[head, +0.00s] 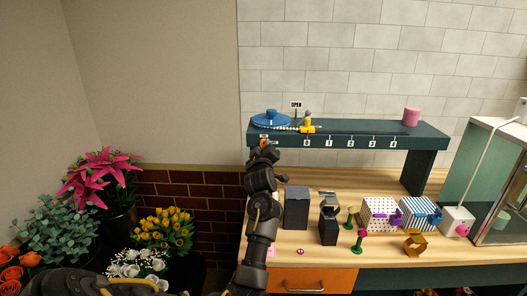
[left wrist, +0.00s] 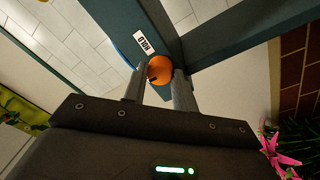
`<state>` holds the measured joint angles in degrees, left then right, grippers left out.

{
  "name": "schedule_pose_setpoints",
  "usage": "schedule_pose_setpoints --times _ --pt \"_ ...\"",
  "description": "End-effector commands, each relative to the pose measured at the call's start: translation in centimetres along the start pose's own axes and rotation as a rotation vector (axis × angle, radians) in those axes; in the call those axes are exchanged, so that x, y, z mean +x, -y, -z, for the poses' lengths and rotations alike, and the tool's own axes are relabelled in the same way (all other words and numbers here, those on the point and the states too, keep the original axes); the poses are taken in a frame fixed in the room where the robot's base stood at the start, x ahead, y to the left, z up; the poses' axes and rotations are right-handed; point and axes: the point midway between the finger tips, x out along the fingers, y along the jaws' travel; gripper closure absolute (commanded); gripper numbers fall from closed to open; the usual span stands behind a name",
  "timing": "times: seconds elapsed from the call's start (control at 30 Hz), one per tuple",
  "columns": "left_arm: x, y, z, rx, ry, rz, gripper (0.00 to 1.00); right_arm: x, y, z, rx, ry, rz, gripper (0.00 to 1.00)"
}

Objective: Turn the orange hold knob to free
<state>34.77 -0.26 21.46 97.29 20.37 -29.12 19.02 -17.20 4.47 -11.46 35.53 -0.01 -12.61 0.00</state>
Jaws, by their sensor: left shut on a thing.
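The orange hold knob (left wrist: 160,70) sits on the dark teal frame of the raised shelf. A white label reading HOLD (left wrist: 143,45) is beside it. My left gripper (left wrist: 160,80) is shut on the knob, with one finger on each side of it. In the head view, my left gripper (head: 263,145) reaches up to the left end of the shelf front, and the knob is mostly hidden behind it. The knob's exact turn is hard to read. My right gripper is not in view.
The teal shelf (head: 425,140) carries a blue disc (head: 271,119), a yellow piece (head: 307,125) and a pink cylinder (head: 411,116). Below, the wooden counter (head: 380,250) holds dark blocks, wrapped boxes (head: 381,214) and a gold ring (head: 415,244). Flowers (head: 163,228) stand at left.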

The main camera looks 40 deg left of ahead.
Motion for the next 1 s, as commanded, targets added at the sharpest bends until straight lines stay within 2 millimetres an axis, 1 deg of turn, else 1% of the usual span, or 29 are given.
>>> schedule_pose_setpoints --times 0.2,0.6,0.63,0.77,0.8,1.0 --pt "0.01 -0.12 0.14 -0.035 -0.006 0.0 0.95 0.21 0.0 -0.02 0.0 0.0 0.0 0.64" --pt "0.02 -0.14 0.18 -0.039 -0.006 0.0 0.95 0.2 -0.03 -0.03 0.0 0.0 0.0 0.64" --pt "0.02 -0.14 0.18 -0.039 -0.006 0.0 0.7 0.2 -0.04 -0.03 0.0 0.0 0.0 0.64" --pt "0.01 -0.11 0.13 -0.038 -0.005 0.001 0.53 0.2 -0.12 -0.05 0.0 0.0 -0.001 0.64" --pt "0.01 -0.1 0.12 -0.038 -0.005 0.001 0.51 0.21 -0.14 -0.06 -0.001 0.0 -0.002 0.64" --pt "0.0 -0.06 0.06 -0.038 -0.004 0.002 0.51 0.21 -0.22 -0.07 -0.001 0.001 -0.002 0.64"
